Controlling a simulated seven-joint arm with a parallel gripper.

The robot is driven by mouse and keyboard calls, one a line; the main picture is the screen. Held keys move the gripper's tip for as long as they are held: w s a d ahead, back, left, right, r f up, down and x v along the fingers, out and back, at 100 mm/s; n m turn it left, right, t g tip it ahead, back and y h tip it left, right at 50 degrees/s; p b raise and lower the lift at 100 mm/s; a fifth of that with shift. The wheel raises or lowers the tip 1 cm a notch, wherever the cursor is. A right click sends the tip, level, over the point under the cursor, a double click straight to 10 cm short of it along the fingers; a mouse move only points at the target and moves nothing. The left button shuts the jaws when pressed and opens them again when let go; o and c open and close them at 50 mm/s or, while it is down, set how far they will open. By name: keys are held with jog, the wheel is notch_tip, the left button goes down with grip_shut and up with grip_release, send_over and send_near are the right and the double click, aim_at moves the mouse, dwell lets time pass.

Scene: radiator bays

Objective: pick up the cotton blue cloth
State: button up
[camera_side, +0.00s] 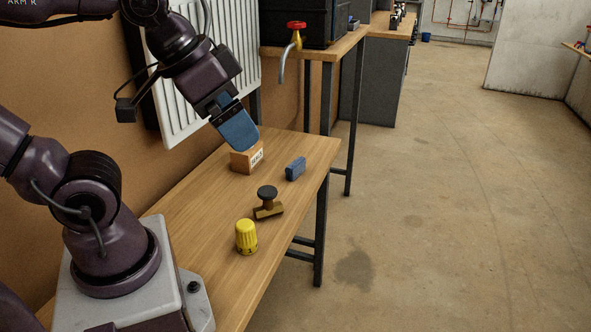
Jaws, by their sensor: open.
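A small blue block-shaped piece (295,168), which looks like the folded cloth, lies on the wooden bench top near its right edge. Its cotton texture is too small to make out. My gripper (240,134), with a broad blue end, is above the bench to the upper left of the blue piece, just over a small wooden box. It is open and apart from the blue piece. The gap between the fingers is hidden from this side.
The wooden box (244,160) with a label stands left of the blue piece. A brass valve with a black knob (267,195) and a yellow cap (246,237) stand nearer. A white radiator (180,100) hangs behind. A tap (291,45) juts out above the bench's far end.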

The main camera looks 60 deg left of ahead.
jog(key=c, duration=0.7)
jog(key=shift+o, duration=0.2)
jog(key=m+t+y, duration=0.6)
jog(key=m+y, duration=0.1)
jog(key=m, duration=2.2)
send_over(293, 164)
jog(key=s+d, duration=0.3)
jog(key=s, duration=0.2)
notch_tip(293, 164, down, 24)
notch_tip(293, 164, down, 7)
jog(key=shift+w+d+r, duration=0.15)
jog(key=shift+r, duration=0.05)
jog(key=shift+x, duration=2.5)
